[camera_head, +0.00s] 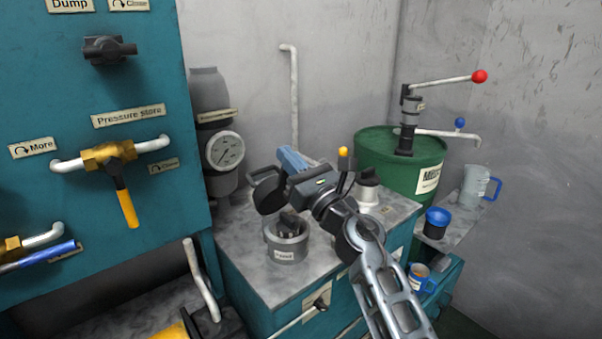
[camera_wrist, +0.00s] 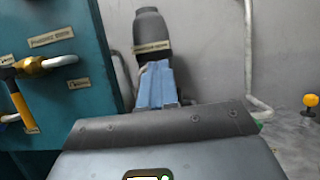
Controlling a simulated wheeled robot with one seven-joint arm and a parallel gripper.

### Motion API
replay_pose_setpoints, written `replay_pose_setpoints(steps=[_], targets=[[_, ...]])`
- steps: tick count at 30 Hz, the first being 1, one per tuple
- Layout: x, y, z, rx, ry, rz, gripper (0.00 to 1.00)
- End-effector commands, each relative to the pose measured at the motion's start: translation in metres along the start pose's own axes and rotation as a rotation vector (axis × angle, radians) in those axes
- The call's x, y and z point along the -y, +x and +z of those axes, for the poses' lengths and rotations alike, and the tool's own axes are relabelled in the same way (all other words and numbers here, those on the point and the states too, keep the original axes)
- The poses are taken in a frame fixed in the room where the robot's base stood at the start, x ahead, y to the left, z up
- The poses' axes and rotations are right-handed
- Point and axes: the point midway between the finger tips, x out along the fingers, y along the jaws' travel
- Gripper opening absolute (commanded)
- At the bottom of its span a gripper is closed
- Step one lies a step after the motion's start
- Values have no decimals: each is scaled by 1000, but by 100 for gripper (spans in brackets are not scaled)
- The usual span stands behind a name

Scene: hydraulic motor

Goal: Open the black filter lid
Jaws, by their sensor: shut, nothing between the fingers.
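A grey cylindrical housing (camera_head: 287,246) with a small label stands on the cabinet top in the head view. Its mouth shows, with a dark part (camera_head: 292,222) inside. A dark round lid-like disc (camera_head: 268,195) stands tilted up behind the housing's rim, close to my arm; I cannot tell whether it touches it. My gripper (camera_head: 288,156) has blue fingers and is above and behind the housing, pointing away towards the wall. In the wrist view, the fingers (camera_wrist: 157,80) are together and empty. The housing and disc are not visible in the wrist view.
A teal panel (camera_head: 90,180) with valves stands at left. A pressure gauge (camera_head: 224,151) and white pipe (camera_head: 293,95) are behind. A green barrel (camera_head: 390,158) with a red-knobbed pump lever (camera_head: 479,76) stands at right. A silver-and-black canister (camera_head: 368,190) is close beside my arm.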

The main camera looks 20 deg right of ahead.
Motion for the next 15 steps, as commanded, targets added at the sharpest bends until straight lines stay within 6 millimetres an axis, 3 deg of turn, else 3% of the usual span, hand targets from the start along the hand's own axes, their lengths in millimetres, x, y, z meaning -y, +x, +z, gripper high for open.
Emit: replay_pose_setpoints(steps=[6,15], targets=[[0,20,0,1,0,0,0],[0,29,-1,0,1,0,0]])
